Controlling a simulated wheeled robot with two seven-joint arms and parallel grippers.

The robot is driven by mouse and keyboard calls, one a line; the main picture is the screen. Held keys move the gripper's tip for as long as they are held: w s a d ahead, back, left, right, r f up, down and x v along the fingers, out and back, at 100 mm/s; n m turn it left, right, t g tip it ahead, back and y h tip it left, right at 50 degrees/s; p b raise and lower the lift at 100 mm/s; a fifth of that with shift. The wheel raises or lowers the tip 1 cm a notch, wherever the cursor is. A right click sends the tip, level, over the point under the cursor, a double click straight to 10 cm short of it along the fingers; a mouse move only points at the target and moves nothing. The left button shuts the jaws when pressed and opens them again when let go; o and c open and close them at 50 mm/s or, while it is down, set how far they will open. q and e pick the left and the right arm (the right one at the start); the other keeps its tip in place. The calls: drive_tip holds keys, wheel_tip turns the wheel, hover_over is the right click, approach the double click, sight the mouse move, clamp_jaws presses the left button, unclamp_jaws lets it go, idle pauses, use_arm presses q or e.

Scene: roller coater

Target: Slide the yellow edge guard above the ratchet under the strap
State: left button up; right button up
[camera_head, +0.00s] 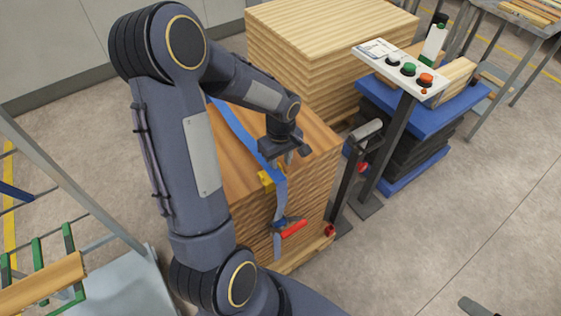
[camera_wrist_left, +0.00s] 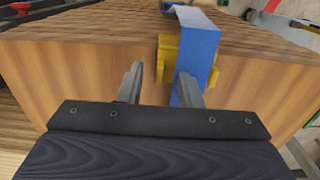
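The blue strap (camera_head: 237,128) runs over the top of the wooden stack (camera_head: 240,190) and down its near side. The ratchet (camera_head: 291,228) with a red handle hangs low on that side. The yellow edge guard (camera_head: 266,179) sits at the top edge, above the ratchet. In the left wrist view the guard (camera_wrist_left: 168,56) shows on both sides of the strap (camera_wrist_left: 198,58), which crosses in front of it. My left gripper (camera_head: 296,157) is open beside the guard. Its fingers (camera_wrist_left: 161,86) are apart, the right one overlapping the strap in view; contact is unclear.
A button post (camera_head: 385,150) stands right of the stack. Behind are another wooden stack (camera_head: 330,40) and a blue platform (camera_head: 425,112). A frame with green bars (camera_head: 40,262) is at the left. A dark tip (camera_head: 475,307) at the bottom right may be my right gripper. Floor at right is clear.

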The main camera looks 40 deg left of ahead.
use_arm(q)
wheel_tip(320, 180, up, 7)
drive_tip(key=shift+r, duration=0.1)
idle(0.7)
drive_tip(key=s+d+r+m+t+h, duration=0.2)
drive_tip(key=s+d+r+m, duration=0.2)
drive_tip(key=s, duration=0.4)
drive_tip(key=s+d+r+m+t+h, duration=0.1)
drive_tip(key=s+d+r+m+t, duration=0.2)
drive_tip(key=s+d+m, duration=0.4)
drive_tip(key=shift+s+d+r+m+t+h, duration=0.2)
drive_tip(key=shift+s+r+m+t+h, duration=0.15)
drive_tip(key=shift+s+r+m, duration=0.35)
